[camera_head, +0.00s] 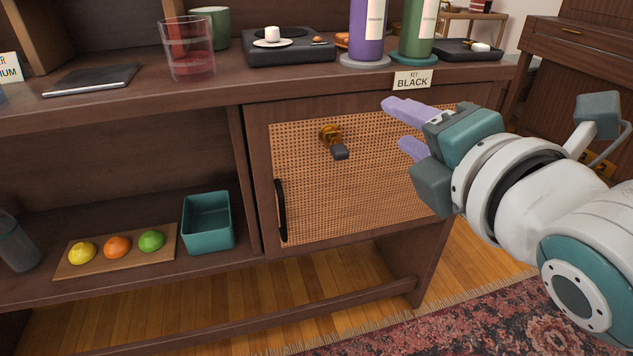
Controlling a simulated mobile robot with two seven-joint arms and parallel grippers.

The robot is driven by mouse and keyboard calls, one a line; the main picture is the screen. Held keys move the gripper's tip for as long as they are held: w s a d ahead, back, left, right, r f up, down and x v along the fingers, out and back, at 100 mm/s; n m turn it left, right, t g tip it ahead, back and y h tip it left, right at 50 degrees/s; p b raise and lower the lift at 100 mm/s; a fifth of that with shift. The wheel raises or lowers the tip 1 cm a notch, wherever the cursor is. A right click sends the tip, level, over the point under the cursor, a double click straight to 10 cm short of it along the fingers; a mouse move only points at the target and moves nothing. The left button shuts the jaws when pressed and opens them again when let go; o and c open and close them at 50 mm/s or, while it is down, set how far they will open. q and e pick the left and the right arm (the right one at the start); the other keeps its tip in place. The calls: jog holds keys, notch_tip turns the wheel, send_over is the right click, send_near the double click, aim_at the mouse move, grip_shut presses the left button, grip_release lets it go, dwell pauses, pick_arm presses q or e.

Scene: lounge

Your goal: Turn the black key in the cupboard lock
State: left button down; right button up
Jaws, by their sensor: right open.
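The cupboard door (360,190) has a woven cane panel and is closed in its dark wood frame. A brass lock (329,132) sits on the upper left of the panel, and a black key (340,152) sticks out of it. My left gripper is not in view.
A black vertical handle (281,210) is on the door's left side. The top holds a glass (188,49), a purple bottle (367,30) and a green bottle (417,28). The left shelf holds a teal bin (208,222) and a board (165,237) with fruit.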

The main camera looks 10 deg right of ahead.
aim_at(345, 156)
notch_tip(345, 156, down, 11)
jog(key=w+a+n+t+y+b, duration=0.1)
jog(key=w+a+n+t+b, duration=0.3)
jog(key=b, duration=0.7)
jog(key=shift+w+d+r+n+g+b, duration=0.15)
jog(key=shift+w+d+n+g+b, duration=0.3)
jog(key=shift+w+b, duration=0.3)
jog(key=shift+w+d+r+n+g+b, duration=0.15)
jog(key=shift+w+d+n+g+b, duration=0.15)
jog(key=shift+w+d+b, duration=0.45)
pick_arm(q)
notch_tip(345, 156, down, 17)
pick_arm(e)
jog(key=shift+w+a, duration=0.2)
jog(key=shift+a, duration=0.05)
pick_arm(q)
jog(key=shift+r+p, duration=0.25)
jog(key=shift+p, duration=0.15)
pick_arm(e)
jog(key=shift+m, duration=0.25)
